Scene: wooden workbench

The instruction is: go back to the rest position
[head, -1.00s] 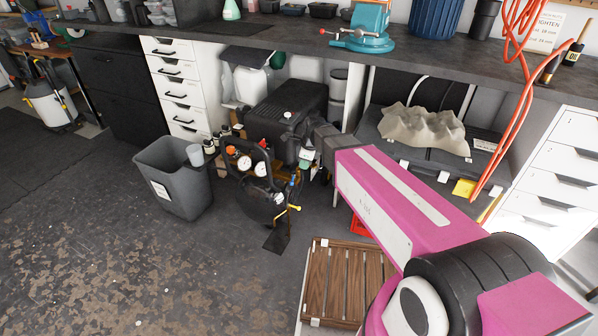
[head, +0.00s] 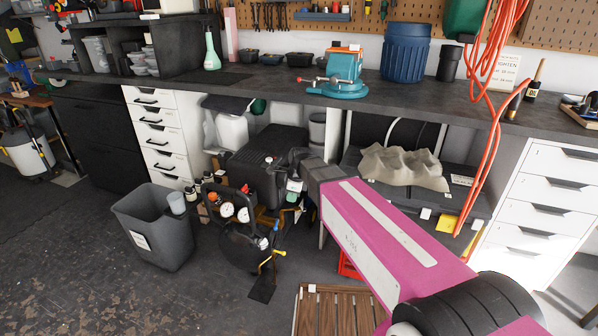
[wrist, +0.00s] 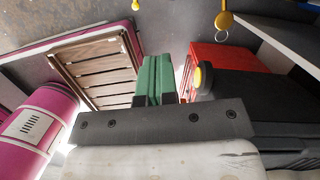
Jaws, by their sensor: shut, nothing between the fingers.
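My gripper (wrist: 154,75) is in the middle of the wrist view. Its two green fingers are together, with nothing between them. In the head view my gripper (head: 293,197) is small and partly lost against the dark things behind it, at the end of my pink arm. It hangs in front of the bench, close to the black compressor with gauges (head: 240,215) in the picture. I cannot tell the gap between them.
A grey bin (head: 150,225) stands on the floor at left. A wooden slatted crate (head: 335,310) lies below my arm; a red crate (wrist: 207,65) shows in the wrist view. The workbench (head: 250,75) carries a teal vise (head: 340,75). Orange hose (head: 490,130) hangs at right. Left floor is open.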

